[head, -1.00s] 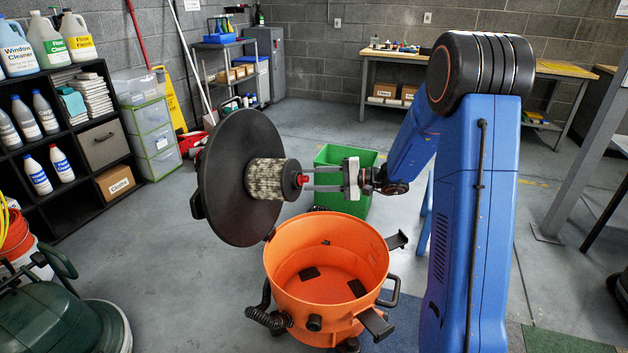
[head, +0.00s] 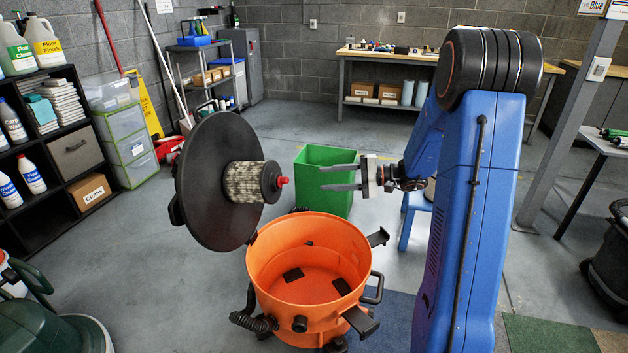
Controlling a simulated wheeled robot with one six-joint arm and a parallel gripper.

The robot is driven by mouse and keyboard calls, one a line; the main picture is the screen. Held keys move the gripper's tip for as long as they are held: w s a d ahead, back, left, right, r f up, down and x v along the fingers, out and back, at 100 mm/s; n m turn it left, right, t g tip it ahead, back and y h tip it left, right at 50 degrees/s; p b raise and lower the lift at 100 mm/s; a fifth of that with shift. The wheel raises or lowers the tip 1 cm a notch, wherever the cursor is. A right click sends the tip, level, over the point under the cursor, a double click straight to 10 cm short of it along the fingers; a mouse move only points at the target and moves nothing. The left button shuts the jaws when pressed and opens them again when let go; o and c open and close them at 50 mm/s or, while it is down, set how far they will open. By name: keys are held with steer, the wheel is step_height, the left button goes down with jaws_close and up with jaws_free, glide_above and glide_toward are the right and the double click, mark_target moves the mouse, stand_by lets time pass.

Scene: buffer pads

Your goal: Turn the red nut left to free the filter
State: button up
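The red nut (head: 283,181) sits at the right end of the pleated filter (head: 245,182), on the filter's dark end cap. The filter sticks out sideways from the round black lid (head: 216,181), which stands tilted up above the orange vacuum tank (head: 308,263). My gripper (head: 322,178) is to the right of the nut, its two grey fingers pointing left. The fingers are apart with nothing between them, and a gap separates their tips from the nut.
A green bin (head: 325,180) stands behind my gripper. A blue stool (head: 413,220) is to its right. A black shelf (head: 70,150) with bottles stands at the left. Open floor lies behind the tank.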

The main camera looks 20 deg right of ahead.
steer(key=shift+v, duration=2.8)
steer(key=s+a+r+n+g+h, duration=0.2)
steer(key=s+a+n+g+h, duration=0.3)
steer(key=s+a, duration=1.05)
steer(key=s+d+n+t+h, duration=0.1)
steer(key=s+d+h, duration=0.2)
steer(key=s, duration=0.7)
steer(key=s+d+n+t+h, duration=0.1)
steer(key=s+d+n+h, duration=0.1)
steer(key=s+h, duration=0.5)
steer(key=s+r, duration=0.1)
steer(key=s, duration=0.2)
steer(key=shift+d+t, duration=0.3)
steer(key=shift+d, duration=0.1)
